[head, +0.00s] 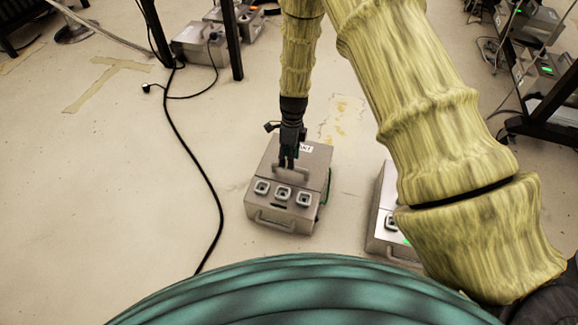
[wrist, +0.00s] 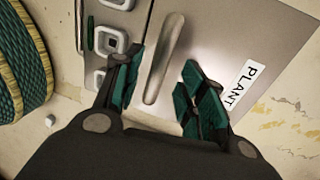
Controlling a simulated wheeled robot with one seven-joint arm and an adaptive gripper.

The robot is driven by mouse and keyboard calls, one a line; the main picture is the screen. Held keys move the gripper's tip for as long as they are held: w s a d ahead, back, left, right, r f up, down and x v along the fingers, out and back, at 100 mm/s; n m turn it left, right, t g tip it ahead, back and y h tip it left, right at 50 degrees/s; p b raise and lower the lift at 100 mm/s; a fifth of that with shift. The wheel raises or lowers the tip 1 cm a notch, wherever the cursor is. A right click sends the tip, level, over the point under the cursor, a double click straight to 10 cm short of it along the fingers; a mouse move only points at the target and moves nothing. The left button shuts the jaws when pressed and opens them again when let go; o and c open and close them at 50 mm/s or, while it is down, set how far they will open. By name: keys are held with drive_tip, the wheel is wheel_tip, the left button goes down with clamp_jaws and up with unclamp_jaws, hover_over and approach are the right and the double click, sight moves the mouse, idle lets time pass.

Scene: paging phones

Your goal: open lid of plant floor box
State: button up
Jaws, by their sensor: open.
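The plant floor box (head: 313,160) is a grey metal box on the floor in the middle of the head view. Its front slope carries several square sockets and a front handle. In the wrist view its lid (wrist: 222,45) bears a white label (wrist: 241,84) reading PLANT. A grey bar handle (wrist: 164,58) stands on the lid near the sockets. My gripper (head: 287,163) is above the lid, pointing down. In the wrist view my gripper (wrist: 158,88) is open, with the handle's lower end between its dark green fingers. I cannot tell whether they touch it.
A second grey box (head: 384,215) stands to the right, partly hidden by my arm. A black cable (head: 190,150) runs along the floor at left. More boxes (head: 200,43) and dark racks stand at the back left and right. The left floor is mostly clear.

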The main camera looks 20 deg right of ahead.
drive_tip(key=shift+s+a+f+b, duration=0.15)
drive_tip(key=shift+f+b, duration=0.1)
drive_tip(key=shift+f, duration=0.55)
drive_tip(key=shift+s+f+b, duration=0.1)
drive_tip(key=shift+f+b, duration=0.1)
drive_tip(key=shift+f, duration=0.55)
clamp_jaws()
drive_tip(key=shift+r, duration=0.1)
